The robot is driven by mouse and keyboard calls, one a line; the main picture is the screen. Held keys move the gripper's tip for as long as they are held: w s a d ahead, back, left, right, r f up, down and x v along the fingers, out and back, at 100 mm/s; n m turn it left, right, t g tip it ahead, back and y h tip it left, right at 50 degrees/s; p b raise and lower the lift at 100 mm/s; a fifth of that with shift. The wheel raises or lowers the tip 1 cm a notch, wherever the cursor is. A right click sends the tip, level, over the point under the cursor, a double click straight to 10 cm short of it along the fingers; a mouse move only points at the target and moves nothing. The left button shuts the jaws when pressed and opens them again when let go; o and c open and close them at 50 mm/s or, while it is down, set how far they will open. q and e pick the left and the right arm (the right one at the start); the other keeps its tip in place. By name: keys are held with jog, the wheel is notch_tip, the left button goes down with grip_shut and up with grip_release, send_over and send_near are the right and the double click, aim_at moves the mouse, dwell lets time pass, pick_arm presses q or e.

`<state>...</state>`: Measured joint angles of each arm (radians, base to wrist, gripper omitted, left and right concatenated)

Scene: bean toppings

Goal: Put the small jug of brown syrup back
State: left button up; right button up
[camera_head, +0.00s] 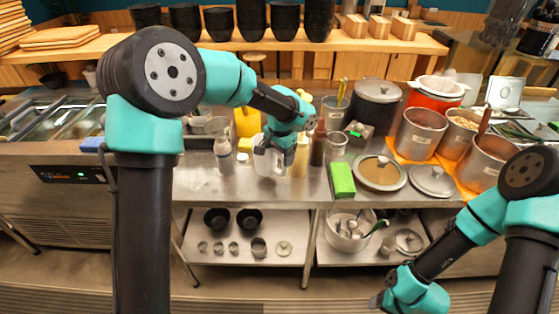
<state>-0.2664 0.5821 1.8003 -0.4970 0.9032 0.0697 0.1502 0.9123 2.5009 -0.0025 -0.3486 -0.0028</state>
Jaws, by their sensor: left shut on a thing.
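My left gripper (279,150) is over the steel counter (215,186) and shut on a small whitish jug (264,162). The jug is upright at the counter's middle. The gripper hides part of it, and I cannot see brown syrup in it or tell whether its base touches the counter. My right gripper (377,300) is low at the bottom right, in front of the lower shelf. Its fingers are too small and dark to read.
A white bottle (223,157) stands left of the jug. A brown bottle (318,145) and a clear cup (337,144) stand to its right. The counter's front left is clear.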

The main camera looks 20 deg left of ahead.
pick_arm(q)
jog(key=shift+w+a+f, duration=0.15)
jog(key=shift+w+f, duration=0.05)
jog(key=shift+w, duration=0.25)
jog(key=shift+f, duration=1.75)
jog(key=o, duration=1.5)
jog(key=r, duration=1.2)
jog(key=shift+s+d+r, duration=0.2)
jog(key=shift+d, duration=0.05)
